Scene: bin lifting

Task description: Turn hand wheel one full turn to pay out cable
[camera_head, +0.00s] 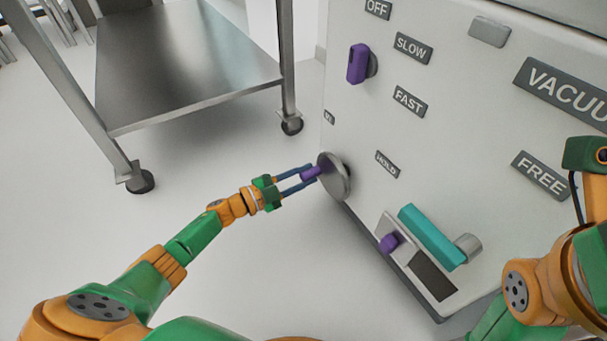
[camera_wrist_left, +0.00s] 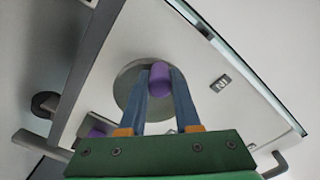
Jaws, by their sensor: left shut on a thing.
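The hand wheel (camera_head: 335,178) is a round grey disc on the lower left of the white panel. A purple handle (camera_head: 311,174) sticks out from it. My left gripper (camera_head: 309,174) is shut on this purple handle. In the left wrist view, the blue fingers (camera_wrist_left: 159,92) lie on both sides of the purple handle (camera_wrist_left: 160,78), with the grey wheel (camera_wrist_left: 130,88) behind it. My right arm (camera_head: 540,285) shows at the right edge of the head view, but its fingertips do not show. No cable is visible.
The white panel (camera_head: 440,110) carries a purple knob (camera_head: 357,64) by the OFF, SLOW and FAST labels. Lower down are a smaller purple knob (camera_head: 389,242) and a teal bar (camera_head: 431,236). A steel wheeled table (camera_head: 185,70) stands at the left. The floor between is clear.

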